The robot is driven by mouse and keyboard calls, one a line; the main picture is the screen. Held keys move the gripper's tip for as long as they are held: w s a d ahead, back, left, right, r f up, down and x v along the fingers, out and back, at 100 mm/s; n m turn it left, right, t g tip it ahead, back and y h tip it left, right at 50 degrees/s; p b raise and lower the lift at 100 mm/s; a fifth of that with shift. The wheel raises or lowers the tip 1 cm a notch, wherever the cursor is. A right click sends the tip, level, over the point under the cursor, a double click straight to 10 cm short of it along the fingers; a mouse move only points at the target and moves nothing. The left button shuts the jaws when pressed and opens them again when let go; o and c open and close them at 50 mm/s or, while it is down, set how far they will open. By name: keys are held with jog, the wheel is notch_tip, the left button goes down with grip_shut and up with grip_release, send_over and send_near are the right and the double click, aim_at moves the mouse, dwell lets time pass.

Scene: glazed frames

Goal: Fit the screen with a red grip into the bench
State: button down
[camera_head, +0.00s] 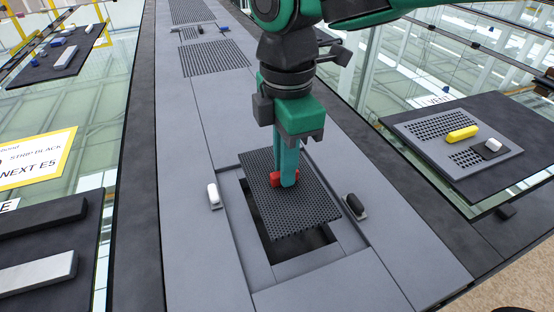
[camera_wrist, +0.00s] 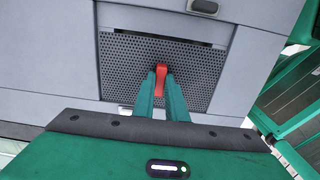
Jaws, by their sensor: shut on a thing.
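The perforated dark screen (camera_head: 312,205) has a red grip (camera_head: 275,180) near its middle. My gripper (camera_head: 287,183) is shut on the red grip and holds the screen over the rectangular opening in the grey bench (camera_head: 190,140). In the head view the screen looks turned and tilted relative to the opening (camera_head: 290,262), whose dark near part shows below it. In the wrist view the screen (camera_wrist: 125,68) fills most of the opening's outline, with a dark gap along its upper edge. My fingers hide part of the red grip (camera_wrist: 161,72). I cannot tell whether the screen touches the bench.
A white-knobbed latch (camera_head: 213,195) sits left of the opening and a black-knobbed latch (camera_head: 355,206) sits right of it. Other perforated panels (camera_head: 213,57) lie farther along the bench. A dark board on the right carries a grey plate (camera_head: 425,150) with a yellow block (camera_head: 462,133).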

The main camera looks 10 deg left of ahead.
jog(key=shift+f, duration=2.9)
jog(key=shift+s+f, duration=0.1)
jog(key=shift+f, duration=2.15)
jog(key=c, duration=1.7)
grip_release()
notch_tip(320, 180, up, 11)
jog(key=shift+f, duration=0.1)
